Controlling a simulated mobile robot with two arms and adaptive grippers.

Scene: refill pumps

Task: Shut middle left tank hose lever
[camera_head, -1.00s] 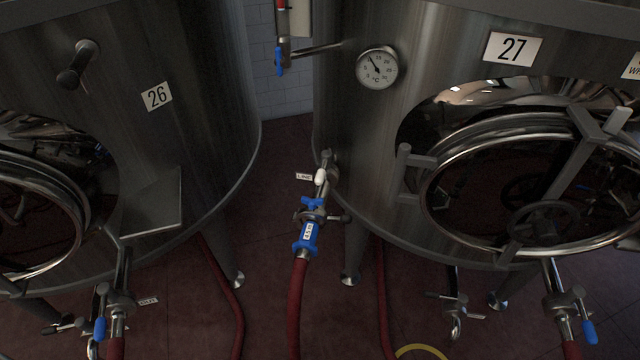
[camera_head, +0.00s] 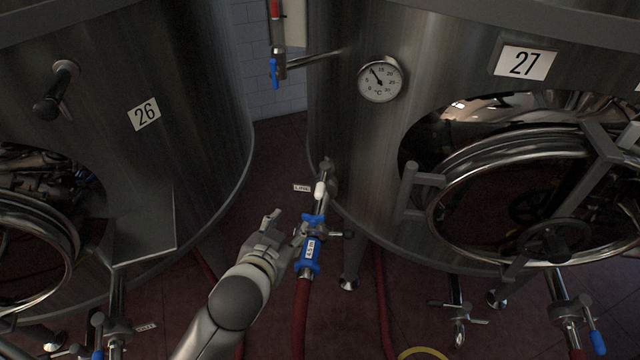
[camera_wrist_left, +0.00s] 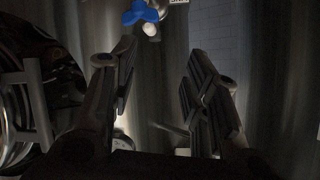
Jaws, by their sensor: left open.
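A hose valve with a blue lever (camera_head: 314,219) sits on the side outlet of tank 27 in the head view. Below it is a blue labelled sleeve (camera_head: 310,257) on a red hose (camera_head: 301,318). A white knob (camera_head: 319,190) is just above. My left gripper (camera_head: 283,226) is open and empty, just left of the valve; whether it touches cannot be told. In the left wrist view, the blue lever (camera_wrist_left: 145,13) and white knob (camera_wrist_left: 150,30) lie at the top, beyond the open fingers (camera_wrist_left: 163,65). My right gripper is not in view.
Tank 27 (camera_head: 350,150) stands close right of the valve, with a thermometer (camera_head: 380,79) and round hatch (camera_head: 432,212). Tank 26 (camera_head: 190,90) stands left. Lower outlets carry blue-handled valves (camera_head: 598,342). Red floor shows between the tanks.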

